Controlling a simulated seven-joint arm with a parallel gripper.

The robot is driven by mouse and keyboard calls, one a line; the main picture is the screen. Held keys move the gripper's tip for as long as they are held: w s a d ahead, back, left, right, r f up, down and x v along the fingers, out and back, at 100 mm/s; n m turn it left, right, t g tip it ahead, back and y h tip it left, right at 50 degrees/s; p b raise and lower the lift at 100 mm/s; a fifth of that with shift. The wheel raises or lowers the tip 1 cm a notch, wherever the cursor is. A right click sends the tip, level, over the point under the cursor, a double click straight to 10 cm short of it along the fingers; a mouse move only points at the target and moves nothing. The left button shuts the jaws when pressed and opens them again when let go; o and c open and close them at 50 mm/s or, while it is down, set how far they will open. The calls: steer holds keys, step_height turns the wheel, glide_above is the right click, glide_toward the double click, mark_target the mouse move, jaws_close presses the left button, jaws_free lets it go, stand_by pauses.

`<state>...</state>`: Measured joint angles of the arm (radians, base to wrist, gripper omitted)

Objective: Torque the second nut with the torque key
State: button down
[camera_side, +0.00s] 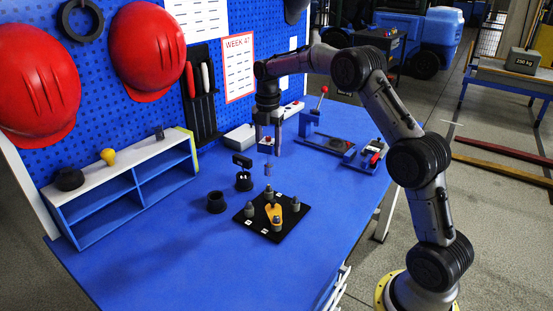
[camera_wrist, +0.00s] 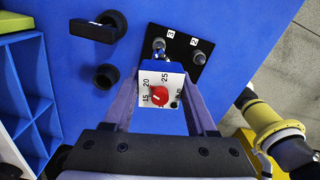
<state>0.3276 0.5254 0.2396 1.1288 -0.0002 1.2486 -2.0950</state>
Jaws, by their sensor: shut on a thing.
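My gripper (camera_side: 267,148) is shut on the torque key (camera_wrist: 159,95), which has a white dial face numbered 15, 20, 25 and a red knob. In the side view the key's shaft (camera_side: 268,170) hangs down, in the air behind the black plate (camera_side: 249,220). Several grey nuts or studs stand on the plate around a yellow piece (camera_side: 272,210). In the wrist view the plate's labels 3 and 2 show, with a nut (camera_wrist: 200,58) beside the 2. The key and gripper hide the rest of the plate there.
A black cup (camera_side: 217,203) and a stand with a black-handled tool (camera_side: 243,180) are left of the plate. A blue shelf (camera_side: 125,190) stands further left. A clamp fixture with a red-knobbed lever (camera_side: 325,140) is behind right. The front of the table is clear.

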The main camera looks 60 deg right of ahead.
steer(key=s+r+n, duration=0.2)
steer(key=s+n, duration=0.5)
steer(key=s, duration=0.3)
steer(key=shift+w+f, duration=0.1)
steer(key=shift+f, duration=2.4)
steer(key=shift+f, duration=1.6)
steer(key=m, duration=0.6)
steer(key=shift+m, duration=0.3)
